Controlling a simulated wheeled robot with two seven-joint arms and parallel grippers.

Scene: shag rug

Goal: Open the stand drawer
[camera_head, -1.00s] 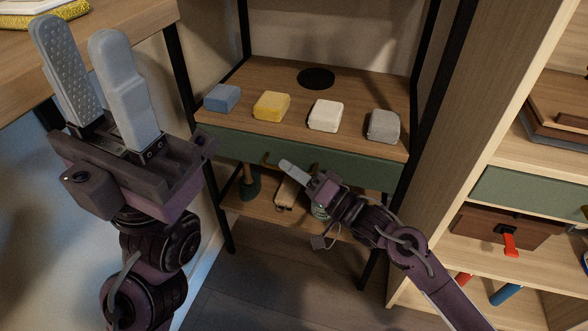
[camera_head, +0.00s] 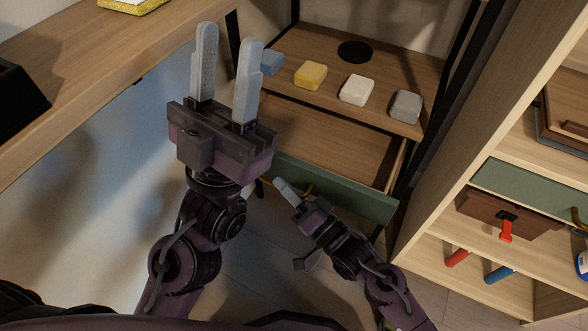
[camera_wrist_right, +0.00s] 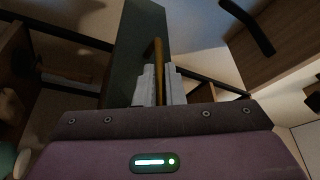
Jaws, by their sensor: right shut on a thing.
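The stand (camera_head: 388,61) has a wooden top, and its drawer with a green front (camera_head: 340,190) is pulled well out, showing a bare wooden inside. My right gripper (camera_head: 287,191) is at the drawer front, shut on the brass-coloured handle (camera_head: 306,190). In the right wrist view the handle (camera_wrist_right: 158,55) runs between the fingers (camera_wrist_right: 158,85), beside the green front (camera_wrist_right: 135,45). My left gripper (camera_head: 225,75) is raised at the left with its fingers apart and empty. It hides the left part of the stand and part of the blue block (camera_head: 271,63).
On the stand top are a yellow block (camera_head: 311,75), a white block (camera_head: 357,90), a grey block (camera_head: 405,106) and a black disc (camera_head: 355,51). A wooden desk (camera_head: 100,95) is at the left. A shelf unit (camera_head: 470,125) is close at the right.

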